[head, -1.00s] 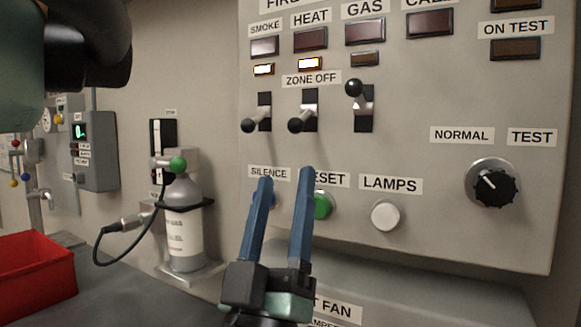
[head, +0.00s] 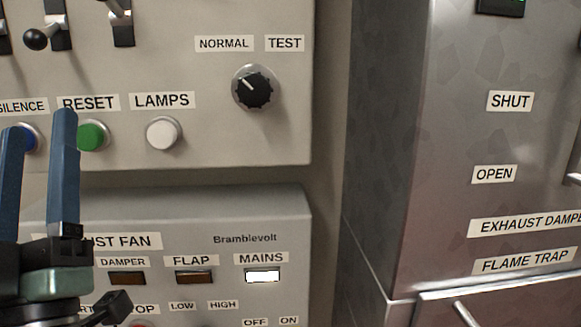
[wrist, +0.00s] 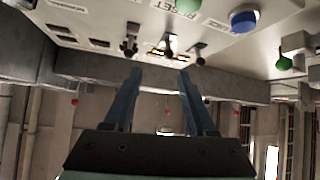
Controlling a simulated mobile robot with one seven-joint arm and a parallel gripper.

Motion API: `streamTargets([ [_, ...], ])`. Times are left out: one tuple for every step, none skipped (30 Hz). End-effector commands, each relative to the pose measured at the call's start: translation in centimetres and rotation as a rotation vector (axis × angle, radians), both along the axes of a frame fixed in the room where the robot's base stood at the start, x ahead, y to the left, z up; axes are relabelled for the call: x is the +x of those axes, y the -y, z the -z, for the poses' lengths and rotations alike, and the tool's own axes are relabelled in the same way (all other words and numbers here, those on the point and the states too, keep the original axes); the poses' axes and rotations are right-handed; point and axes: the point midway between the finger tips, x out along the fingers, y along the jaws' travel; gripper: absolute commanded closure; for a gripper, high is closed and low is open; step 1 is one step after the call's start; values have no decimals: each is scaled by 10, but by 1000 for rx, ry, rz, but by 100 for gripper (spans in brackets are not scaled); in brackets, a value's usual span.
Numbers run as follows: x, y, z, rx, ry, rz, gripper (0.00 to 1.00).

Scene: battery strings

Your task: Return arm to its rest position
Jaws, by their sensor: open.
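My gripper (head: 38,150) is at the left edge of the head view, with its two blue fingers apart and pointing up. It is empty. The fingers stand in front of the alarm panel (head: 200,130), near its blue silence button (head: 27,138) and green reset button (head: 91,136). I cannot tell whether they touch the panel. In the wrist view the open fingers of my gripper (wrist: 160,75) have nothing between them. That view also shows the blue button (wrist: 243,19) above them to the right.
A white lamps button (head: 163,133) and a black knob (head: 253,90), its pointer toward NORMAL, are on the panel. Below is the exhaust fan box (head: 245,220) with its mains lamp lit (head: 262,276). A metal cabinet (head: 400,180) stands at right, beyond a narrow gap.

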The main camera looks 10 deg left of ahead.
Motion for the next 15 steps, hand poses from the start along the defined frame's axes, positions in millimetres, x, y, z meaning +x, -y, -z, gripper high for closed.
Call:
streamTargets([
  [7,19,-8,23,-8,26,44],
  [12,33,-13,40,-16,40,44],
  [18,53,-20,66,-28,62,44],
  [22,70,-26,86,-37,79,44],
  [25,88,-32,107,-46,96,44],
  [28,111,-40,134,-58,114,44],
  [29,128,-46,152,-66,126,44],
  [29,142,-50,167,-73,137,44],
  [29,160,-56,185,-81,148,44],
  [28,171,-60,196,-85,156,44],
  [26,181,-63,205,-89,162,44],
  [24,195,-67,215,-94,170,44],
  [22,204,-70,222,-96,176,44],
  [20,212,-73,227,-98,182,44],
  [16,222,-76,233,-100,189,44],
])
